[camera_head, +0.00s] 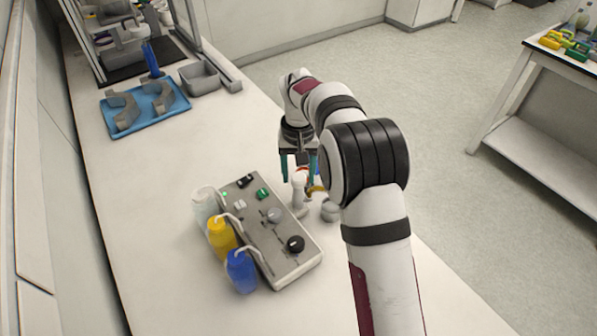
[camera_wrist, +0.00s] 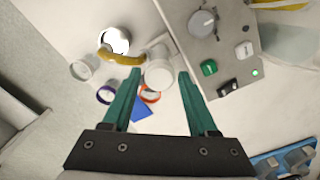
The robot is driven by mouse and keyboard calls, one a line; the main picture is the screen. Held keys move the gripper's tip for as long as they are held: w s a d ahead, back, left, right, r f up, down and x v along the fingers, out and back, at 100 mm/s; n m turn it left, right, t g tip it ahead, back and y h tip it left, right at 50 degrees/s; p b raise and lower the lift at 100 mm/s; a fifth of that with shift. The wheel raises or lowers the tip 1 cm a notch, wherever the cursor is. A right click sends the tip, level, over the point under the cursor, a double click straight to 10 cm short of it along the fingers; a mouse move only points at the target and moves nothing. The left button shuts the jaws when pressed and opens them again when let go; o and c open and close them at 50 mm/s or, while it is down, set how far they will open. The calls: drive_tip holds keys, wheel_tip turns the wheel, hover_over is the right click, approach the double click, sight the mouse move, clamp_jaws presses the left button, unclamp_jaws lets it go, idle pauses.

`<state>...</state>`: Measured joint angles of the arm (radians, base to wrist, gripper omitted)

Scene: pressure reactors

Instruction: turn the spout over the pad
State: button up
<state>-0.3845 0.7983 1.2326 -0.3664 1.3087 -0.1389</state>
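A white post with a round top (camera_wrist: 159,74) stands beside the reactor panel; it also shows in the head view (camera_head: 299,192). A curved yellow spout (camera_wrist: 122,57) reaches left from near the post in the wrist view, with its end close to a shiny round dish (camera_wrist: 115,40). A blue square (camera_wrist: 142,110), perhaps the pad, lies flat on the bench, partly hidden by a finger. My gripper (camera_wrist: 159,73) points down with its teal fingers spread, one on each side of the post top. I see gaps beside the post; its height relative to the fingertips is unclear.
The grey control panel (camera_head: 270,230) stands close by the post, with yellow (camera_head: 221,236) and blue (camera_head: 241,272) bottles along its left side. Clear cups (camera_wrist: 80,69) and rings, one orange (camera_wrist: 150,95), crowd the post. A blue tray (camera_head: 148,112) lies farther back.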

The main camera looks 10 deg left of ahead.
clamp_jaws()
idle(1.1)
